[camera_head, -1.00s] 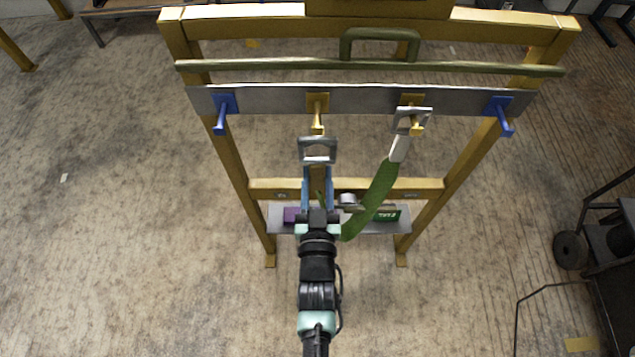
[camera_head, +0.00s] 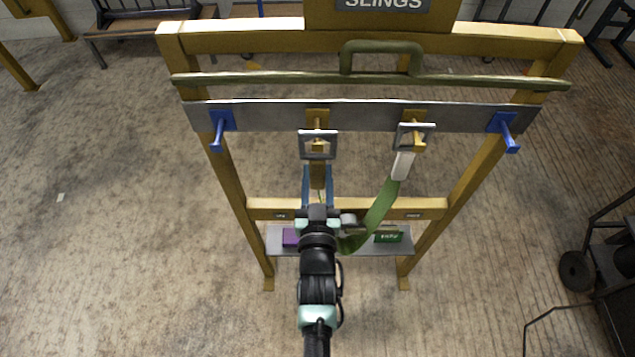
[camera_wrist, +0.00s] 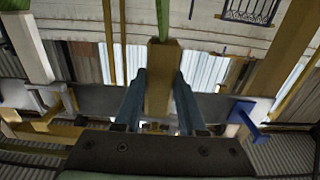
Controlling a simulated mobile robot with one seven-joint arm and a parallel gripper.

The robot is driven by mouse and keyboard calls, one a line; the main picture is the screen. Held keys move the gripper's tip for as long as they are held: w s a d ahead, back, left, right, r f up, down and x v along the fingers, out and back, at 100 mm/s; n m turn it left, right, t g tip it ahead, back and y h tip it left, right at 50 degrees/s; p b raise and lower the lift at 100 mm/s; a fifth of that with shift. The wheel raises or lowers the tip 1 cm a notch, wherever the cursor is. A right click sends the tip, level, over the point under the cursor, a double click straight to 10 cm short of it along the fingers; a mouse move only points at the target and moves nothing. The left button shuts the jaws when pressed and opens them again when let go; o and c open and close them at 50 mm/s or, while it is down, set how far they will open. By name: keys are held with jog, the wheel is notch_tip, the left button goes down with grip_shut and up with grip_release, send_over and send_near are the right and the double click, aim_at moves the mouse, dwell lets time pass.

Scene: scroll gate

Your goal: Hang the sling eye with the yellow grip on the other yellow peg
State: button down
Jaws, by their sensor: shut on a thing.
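My gripper (camera_head: 317,172) is shut on the yellow grip (camera_head: 318,178) of a sling eye, whose square metal eye (camera_head: 305,146) points up toward the rack. In the wrist view the grip (camera_wrist: 161,75) stands between my blue fingers (camera_wrist: 158,75). The left yellow peg (camera_head: 318,117) is on the grey rail, and its end shows within the eye's opening. I cannot tell whether the peg passes through it. The sling's other metal eye (camera_head: 429,138) hangs around the right yellow peg (camera_head: 414,117). The green strap (camera_head: 382,205) runs down from it behind my wrist.
Blue pegs stand at the left (camera_head: 219,131) and right (camera_head: 505,132) of the grey rail (camera_head: 365,117). A green bar (camera_head: 250,79) with a handle runs above. A lower shelf (camera_head: 345,250) holds a purple box (camera_head: 290,237) and a green box (camera_head: 388,237). The floor around is open.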

jog(key=shift+w+b, duration=0.45)
jog(key=shift+w, duration=0.5)
jog(key=shift+w+f+b, duration=0.55)
jog(key=shift+w+b, duration=0.2)
jog(key=shift+b, duration=0.55)
jog(key=shift+c, duration=0.8)
grip_release()
jog(key=shift+f, duration=0.1)
jog(key=shift+f, duration=0.1)
notch_tip(320, 180, down, 11)
jog(key=b, duration=1.1)
jog(key=shift+f, duration=0.15)
